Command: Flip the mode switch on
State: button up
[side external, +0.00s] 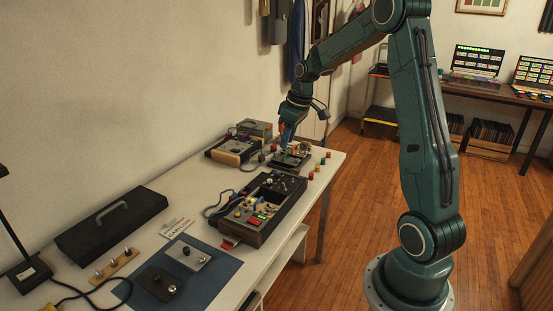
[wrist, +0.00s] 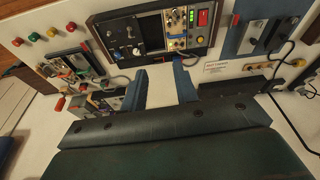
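No label naming the mode switch is readable, so I cannot tell which control it is. A dark wood-sided console (side external: 285,188) with knobs, small switches, a red part and a green light lies mid-table. In the wrist view the console (wrist: 112,16) is at the top, beyond my fingers; its red part (wrist: 203,17) is at its right. Two small plates, one grey (side external: 188,254) and one black (side external: 160,282), carry small knobs or levers. My gripper (wrist: 160,86) is open and empty, its fingers apart over bare table. In the side view my gripper (side external: 286,142) is above the table's far end.
The plates lie on a blue mat (side external: 213,269). A black case (side external: 112,222) with a handle and a white card (side external: 175,228) are nearby. A small device (side external: 290,160), several coloured buttons (side external: 317,168) and another unit (side external: 231,151) crowd the far end. Cables lie across the table.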

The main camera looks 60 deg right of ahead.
jog(key=a+r+m, duration=0.3)
jog(key=a+r, duration=0.3)
jog(key=shift+g, duration=0.4)
jog(key=shift+a, duration=0.1)
jog(key=s+a+r+n+t, duration=0.1)
jog(key=s+a+r, duration=0.2)
jog(key=s+a, duration=0.25)
jog(key=s+a+r+t, duration=0.1)
jog(key=s+a+r, duration=0.25)
jog(key=a, duration=0.35)
jog(key=s+a+f+n+t, duration=0.1)
jog(key=s+a, duration=0.5)
jog(key=s, duration=0.7)
jog(key=shift+a+f+t, duration=0.2)
jog(key=shift+f+t, duration=0.1)
jog(key=shift+f, duration=0.35)
